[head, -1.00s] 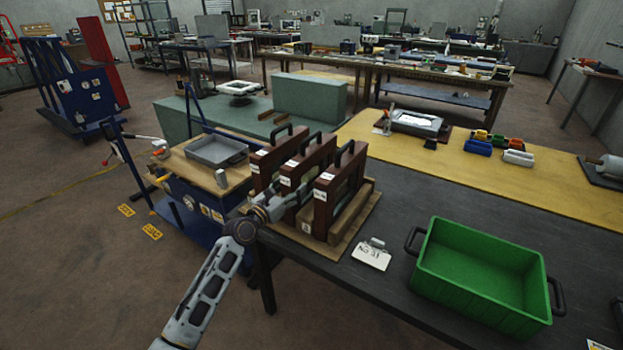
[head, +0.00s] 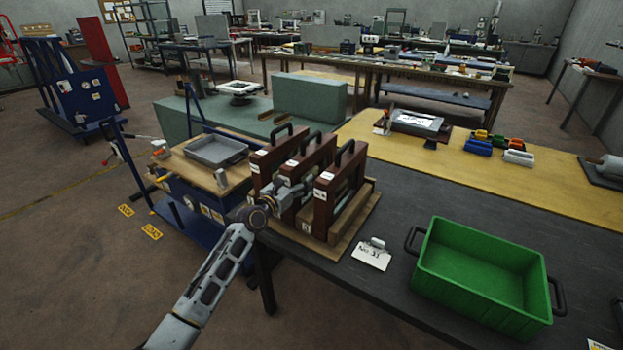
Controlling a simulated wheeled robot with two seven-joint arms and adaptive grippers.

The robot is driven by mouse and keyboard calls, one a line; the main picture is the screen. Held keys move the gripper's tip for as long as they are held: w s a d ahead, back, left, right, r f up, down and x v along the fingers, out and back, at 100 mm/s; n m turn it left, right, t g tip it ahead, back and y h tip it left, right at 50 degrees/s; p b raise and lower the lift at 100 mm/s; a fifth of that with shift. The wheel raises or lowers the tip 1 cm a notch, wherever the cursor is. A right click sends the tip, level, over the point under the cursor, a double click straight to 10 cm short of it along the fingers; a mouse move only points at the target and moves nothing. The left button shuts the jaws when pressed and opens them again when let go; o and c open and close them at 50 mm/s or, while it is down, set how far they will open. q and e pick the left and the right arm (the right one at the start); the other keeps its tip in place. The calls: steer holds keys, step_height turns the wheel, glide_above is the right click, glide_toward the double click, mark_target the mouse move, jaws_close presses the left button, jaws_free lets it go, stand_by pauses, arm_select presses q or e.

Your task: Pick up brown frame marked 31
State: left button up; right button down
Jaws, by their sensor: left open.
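Three brown frames with black top handles stand upright side by side in a wooden rack (head: 353,228) on the dark table. They are the left frame (head: 264,165), the middle frame (head: 317,158) and the right frame (head: 325,205). Each has a small white label, too small to read. A white card (head: 371,254) reading "No. 31" lies in front of the rack. My left gripper (head: 304,184) is at the middle frame's front, between the left and right frames. Its fingertips are partly hidden, and I cannot tell whether it touches a frame. My right gripper is not in view.
A green crate (head: 480,278) with black handles stands right of the card. A blue cart (head: 205,200) with a grey tray (head: 215,151) is left of the rack. Dark tabletop between rack and crate is mostly clear.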

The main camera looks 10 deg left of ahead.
arm_select(q)
steer(key=shift+w+d, duration=0.1)
steer(key=shift+w, duration=0.2)
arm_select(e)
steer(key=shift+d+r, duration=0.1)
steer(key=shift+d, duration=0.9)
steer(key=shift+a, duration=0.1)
